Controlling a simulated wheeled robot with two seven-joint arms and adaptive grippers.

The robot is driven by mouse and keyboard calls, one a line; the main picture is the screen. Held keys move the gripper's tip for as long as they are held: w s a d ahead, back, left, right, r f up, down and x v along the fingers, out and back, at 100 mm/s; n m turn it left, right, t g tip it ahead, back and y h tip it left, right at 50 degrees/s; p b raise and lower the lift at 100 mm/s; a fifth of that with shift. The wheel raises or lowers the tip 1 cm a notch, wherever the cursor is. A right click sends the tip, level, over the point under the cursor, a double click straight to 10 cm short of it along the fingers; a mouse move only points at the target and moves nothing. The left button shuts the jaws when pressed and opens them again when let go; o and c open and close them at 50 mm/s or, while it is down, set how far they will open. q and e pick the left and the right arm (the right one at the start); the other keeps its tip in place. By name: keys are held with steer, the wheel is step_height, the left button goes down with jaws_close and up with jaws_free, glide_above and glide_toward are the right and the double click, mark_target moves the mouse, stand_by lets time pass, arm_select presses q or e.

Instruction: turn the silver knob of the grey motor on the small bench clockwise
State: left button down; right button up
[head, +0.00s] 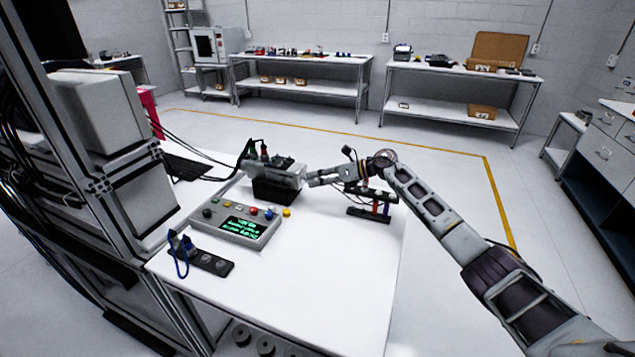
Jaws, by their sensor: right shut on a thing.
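The grey motor (286,174) sits on a black block (275,190) toward the back of the small white bench (300,280). Dark cables run from its left end. My right gripper (312,180) reaches in from the right at the motor's right end. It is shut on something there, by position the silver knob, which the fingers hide. The knob's turn angle cannot be seen. My left gripper is not in view.
A black strip with a blue cable (205,262) lies in front. A small stand with red and blue parts (374,208) is below my right arm. The bench front is clear.

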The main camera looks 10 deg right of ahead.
steer(key=shift+f+m+y, duration=0.1)
steer(key=shift+m+y, duration=0.2)
steer(key=shift+m, duration=0.1)
steer(key=m+y+b, duration=0.1)
steer(key=m, duration=0.1)
steer(key=m+g+y+b, duration=0.1)
steer(key=m+b, duration=0.1)
steer(key=shift+w+d+f+g, duration=0.1)
steer(key=shift+w+f+g, duration=0.05)
steer(key=shift+g, duration=0.15)
steer(key=shift+m+y+b, duration=0.3)
steer(key=shift+m+b, duration=0.1)
steer(key=shift+m, duration=0.2)
arm_select(q)
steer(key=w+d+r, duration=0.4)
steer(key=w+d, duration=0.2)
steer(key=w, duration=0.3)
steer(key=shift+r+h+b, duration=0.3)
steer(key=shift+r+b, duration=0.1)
steer(key=shift+b, duration=0.05)
arm_select(e)
steer(key=shift+m+y, duration=0.4)
steer(key=shift+m, duration=0.5)
steer(key=o, duration=1)
steer(key=shift+d, duration=0.15)
